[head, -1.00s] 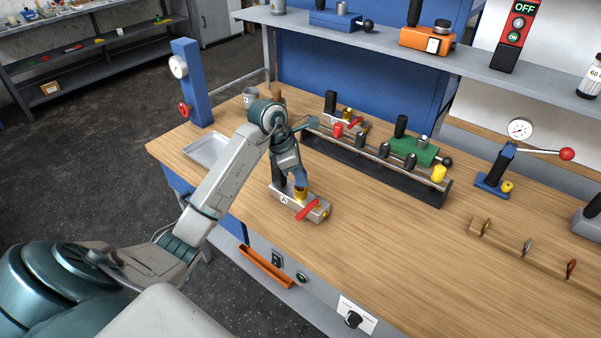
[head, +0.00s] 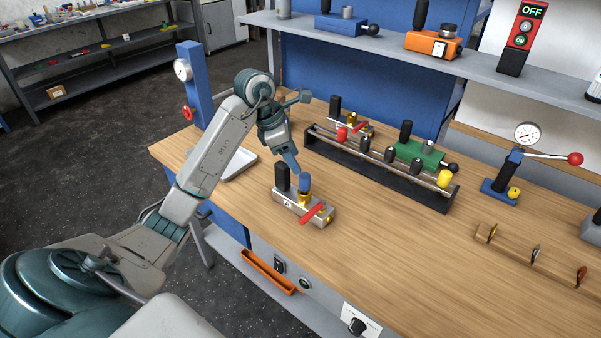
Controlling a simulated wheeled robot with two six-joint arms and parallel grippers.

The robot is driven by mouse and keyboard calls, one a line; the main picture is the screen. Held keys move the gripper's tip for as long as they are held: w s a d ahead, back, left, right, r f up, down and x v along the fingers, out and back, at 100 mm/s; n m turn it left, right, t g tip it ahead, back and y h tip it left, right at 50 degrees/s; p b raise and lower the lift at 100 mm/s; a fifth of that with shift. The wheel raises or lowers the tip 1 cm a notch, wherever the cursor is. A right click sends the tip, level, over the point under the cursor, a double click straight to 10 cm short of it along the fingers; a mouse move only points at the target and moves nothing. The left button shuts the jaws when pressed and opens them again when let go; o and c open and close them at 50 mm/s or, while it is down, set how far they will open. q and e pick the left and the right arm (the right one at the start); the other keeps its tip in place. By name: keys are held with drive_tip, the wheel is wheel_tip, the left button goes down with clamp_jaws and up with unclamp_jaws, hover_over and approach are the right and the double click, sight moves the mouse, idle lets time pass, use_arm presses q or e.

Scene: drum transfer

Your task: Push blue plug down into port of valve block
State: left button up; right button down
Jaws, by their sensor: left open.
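The valve block (head: 289,201) is a grey metal body on the wooden bench, with a black upright handle (head: 282,177), a brass port (head: 304,199) and a red lever (head: 311,213). The blue plug (head: 304,183) stands upright at the top of the brass port; how deep it sits cannot be told. My left gripper (head: 291,162) is open and empty, just above and behind the plug, with its fingers pointing down towards it. A small gap seems to lie between fingertips and plug. My right gripper is out of view.
A black rack (head: 375,168) with several coloured plugs stands behind the block. A second valve block (head: 350,125) and a green block (head: 421,154) are behind it. A grey tray (head: 239,164) lies left.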

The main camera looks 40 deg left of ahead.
use_arm(q)
drive_tip(key=shift+v, duration=1.5)
drive_tip(key=shift+f, duration=0.1)
